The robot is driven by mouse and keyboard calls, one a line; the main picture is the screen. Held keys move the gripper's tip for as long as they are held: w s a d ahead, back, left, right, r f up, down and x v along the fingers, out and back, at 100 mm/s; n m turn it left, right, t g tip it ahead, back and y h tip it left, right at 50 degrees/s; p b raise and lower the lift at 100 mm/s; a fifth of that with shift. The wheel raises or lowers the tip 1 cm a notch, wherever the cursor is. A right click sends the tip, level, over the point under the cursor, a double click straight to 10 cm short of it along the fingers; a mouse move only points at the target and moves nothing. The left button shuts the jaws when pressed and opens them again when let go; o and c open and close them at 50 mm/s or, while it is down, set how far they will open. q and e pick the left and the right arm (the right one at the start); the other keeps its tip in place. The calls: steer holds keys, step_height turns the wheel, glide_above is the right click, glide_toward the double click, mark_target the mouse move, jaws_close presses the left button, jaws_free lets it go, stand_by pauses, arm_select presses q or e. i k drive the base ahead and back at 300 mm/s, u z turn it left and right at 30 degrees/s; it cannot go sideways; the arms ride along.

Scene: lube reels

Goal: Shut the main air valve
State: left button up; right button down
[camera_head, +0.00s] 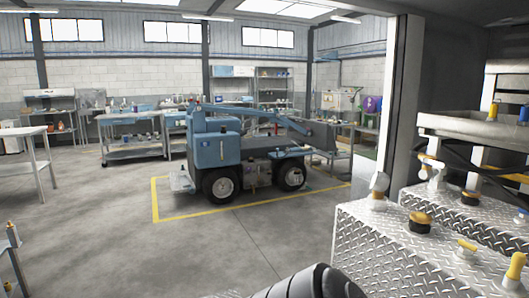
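No part in view is clearly marked as the main air valve. Several fittings stand on the diamond-plate box tops at the right. One is a yellow lever-like piece (467,246) on a pale base. Another is a larger yellow handle (516,268) at the right edge, partly cut off. A pale fitting with an orange-brown band (377,192) stands at the box's far left corner. I cannot tell which of these, if any, is the valve. Neither of my grippers shows.
The diamond-plate box (385,250) fills the lower right, with a black and amber cap (420,222) on top. A tray (470,126) stands above and behind it. A blue wheeled machine (220,150) stands inside yellow floor lines. Open concrete floor lies front left.

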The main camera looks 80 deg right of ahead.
mark_target(431, 161)
steer(key=z, duration=3)
steer(key=i, duration=0.85)
steer(key=z, duration=0.9)
